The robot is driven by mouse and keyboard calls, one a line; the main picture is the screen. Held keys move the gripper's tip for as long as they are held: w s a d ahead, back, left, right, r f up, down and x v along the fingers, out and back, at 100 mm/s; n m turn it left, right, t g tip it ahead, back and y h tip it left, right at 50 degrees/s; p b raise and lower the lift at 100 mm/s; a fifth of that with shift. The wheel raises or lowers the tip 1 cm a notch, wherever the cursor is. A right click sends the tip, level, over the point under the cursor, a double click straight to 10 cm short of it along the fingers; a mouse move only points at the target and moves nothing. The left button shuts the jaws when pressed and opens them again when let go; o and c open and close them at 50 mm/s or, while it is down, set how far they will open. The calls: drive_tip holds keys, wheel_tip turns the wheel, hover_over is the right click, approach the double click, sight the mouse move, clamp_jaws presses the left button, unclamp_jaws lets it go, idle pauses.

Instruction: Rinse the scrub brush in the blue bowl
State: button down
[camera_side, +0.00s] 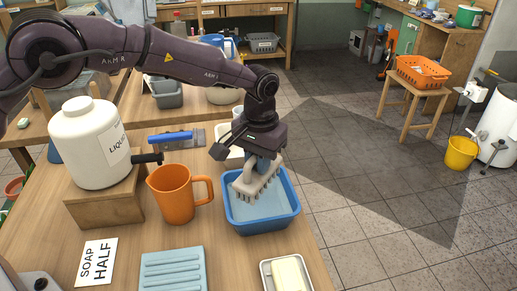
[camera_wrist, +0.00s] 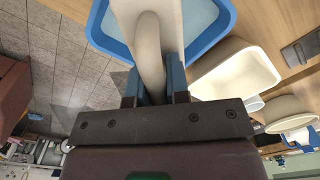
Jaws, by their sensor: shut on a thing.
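The scrub brush (camera_side: 256,184) is cream-coloured, with its bristles pointing down and a loop handle on top. My gripper (camera_side: 264,160) is shut on that handle and holds the brush over the blue bowl (camera_side: 263,226). The bowl is a rectangular blue basin with pale blue water inside. The bristles look at or just above the water; I cannot tell if they touch. In the wrist view, the brush handle (camera_wrist: 149,50) runs between the fingers of my gripper (camera_wrist: 155,82). The bowl's rim (camera_wrist: 222,28) shows behind it.
An orange jug (camera_side: 173,195) stands left of the bowl, and a white soap container (camera_side: 88,145) sits on a wooden block. A cream tub (camera_side: 222,150) is just behind the bowl. A light-blue board (camera_side: 172,272) and a soap dish (camera_side: 287,275) lie in front.

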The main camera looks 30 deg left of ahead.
drive_tip(key=shift+f, duration=4.15)
